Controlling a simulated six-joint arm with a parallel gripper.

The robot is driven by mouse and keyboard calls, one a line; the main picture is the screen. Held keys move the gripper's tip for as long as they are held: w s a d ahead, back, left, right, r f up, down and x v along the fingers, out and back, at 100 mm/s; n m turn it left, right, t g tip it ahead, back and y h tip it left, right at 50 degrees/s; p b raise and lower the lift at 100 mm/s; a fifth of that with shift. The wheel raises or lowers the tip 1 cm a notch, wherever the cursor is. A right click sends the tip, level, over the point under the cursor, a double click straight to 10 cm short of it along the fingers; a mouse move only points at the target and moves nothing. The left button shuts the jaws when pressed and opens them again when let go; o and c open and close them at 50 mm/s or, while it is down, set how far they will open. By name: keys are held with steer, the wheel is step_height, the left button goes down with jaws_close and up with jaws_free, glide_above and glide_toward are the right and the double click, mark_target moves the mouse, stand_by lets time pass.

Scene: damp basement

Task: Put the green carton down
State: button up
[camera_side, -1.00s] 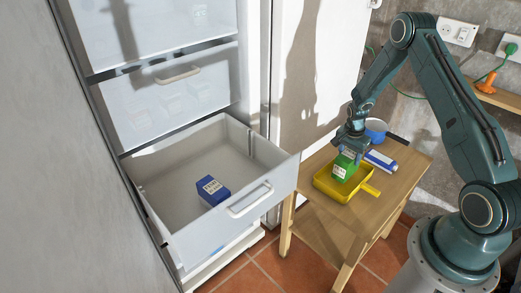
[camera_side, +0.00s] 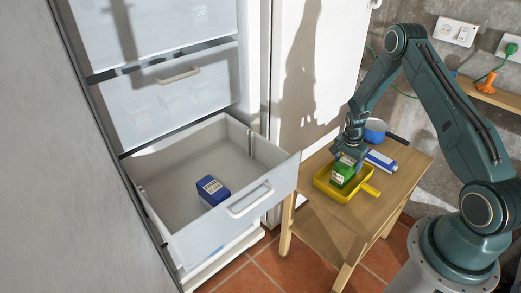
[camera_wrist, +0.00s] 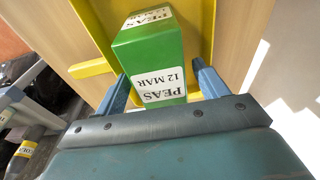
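The green carton (camera_side: 342,172) stands in the yellow tray (camera_side: 346,197) on the small wooden table. In the wrist view the green carton (camera_wrist: 150,50) shows white labels reading PEAS and 12 MAR, and the yellow tray (camera_wrist: 212,25) lies beneath it. My gripper (camera_side: 349,159) is low over the tray, its fingers on either side of the carton's upper part. In the wrist view my gripper (camera_wrist: 160,73) is open, with a gap between the carton and the right finger. The carton's underside is hidden.
An open freezer drawer (camera_side: 245,206) at the left holds a blue carton (camera_side: 212,190). On the wooden table (camera_side: 374,210) behind the tray are a blue pan (camera_side: 376,131) with a dark handle and a blue-and-white box (camera_side: 381,160).

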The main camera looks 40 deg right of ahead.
steer(key=shift+r, duration=0.15)
step_height(320, 180, up, 12)
steer(key=a, duration=0.1)
steer(key=shift+a, duration=0.4)
stand_by(0.5)
stand_by(0.5)
